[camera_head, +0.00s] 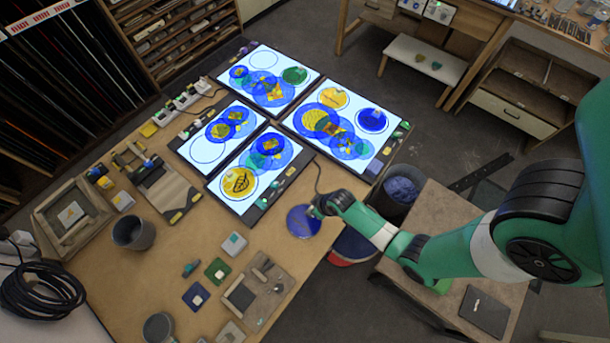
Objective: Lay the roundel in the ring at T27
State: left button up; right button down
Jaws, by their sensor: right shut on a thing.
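My right gripper (315,208) is shut on a round blue glass roundel (302,223). It holds the roundel near the table's right edge, just below the lit panels; the exact height is hard to tell. Empty ring outlines show on the back-left lit panel (295,93) and on the left lit panel (186,147). Other rings hold blue, yellow and green discs, several of them overlapping. Panel labels are too small to read, so I cannot tell which ring is T27. My left gripper is out of view.
A right lit panel (300,118) and a front lit panel (223,197) also lie on the wooden table (170,262). Two grey cups (133,233), small tools and colour samples stand towards the front. A bin (400,190) is beyond the right edge.

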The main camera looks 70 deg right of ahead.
dwell(0.6)
jog(key=shift+r+p, duration=0.5)
jog(key=p+v, duration=0.4)
jog(key=shift+w+d+r, duration=0.15)
jog(key=shift+d+r, duration=0.05)
jog(key=shift+r, duration=0.15)
jog(key=s+a+r+p, duration=0.2)
jog(key=s+r+p, duration=0.5)
jog(key=s, duration=0.5)
jog(key=shift+s+r, duration=0.3)
jog(key=shift+s, duration=0.1)
jog(key=shift+a, duration=0.1)
jog(key=shift+m, duration=0.3)
